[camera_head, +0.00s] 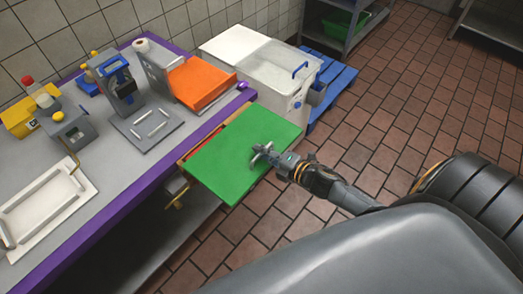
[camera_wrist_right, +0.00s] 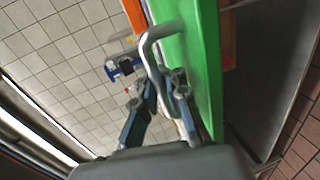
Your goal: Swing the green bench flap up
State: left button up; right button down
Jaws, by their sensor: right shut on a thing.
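The green bench flap (camera_head: 225,152) stands out from the purple-edged end of the bench (camera_head: 150,172) and looks roughly level, though its exact tilt is hard to tell. My right gripper (camera_head: 262,153) is at the flap's outer right part, over its green face. In the right wrist view the green flap (camera_wrist_right: 204,70) runs alongside my fingers. There my right gripper (camera_wrist_right: 165,88) is shut on the bent silver handle (camera_wrist_right: 149,47) of the flap. My left gripper is not in view.
An orange tray (camera_head: 200,82) and grey devices stand on the bench. White bins (camera_head: 270,80) stand close behind the flap, beside a blue pallet (camera_head: 335,82). A brass-coloured bracket (camera_head: 176,190) shows under the bench edge. The tiled floor (camera_head: 400,120) to the right is clear.

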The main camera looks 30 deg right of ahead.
jog(key=shift+w+d+r, duration=0.1)
jog(key=shift+w+r, duration=0.05)
jog(key=shift+r, duration=0.2)
jog(key=c, duration=1.7)
grip_release()
jog(key=shift+s, duration=0.2)
jog(key=shift+f, duration=0.1)
jog(key=v, duration=1.2)
jog(key=shift+f, duration=0.1)
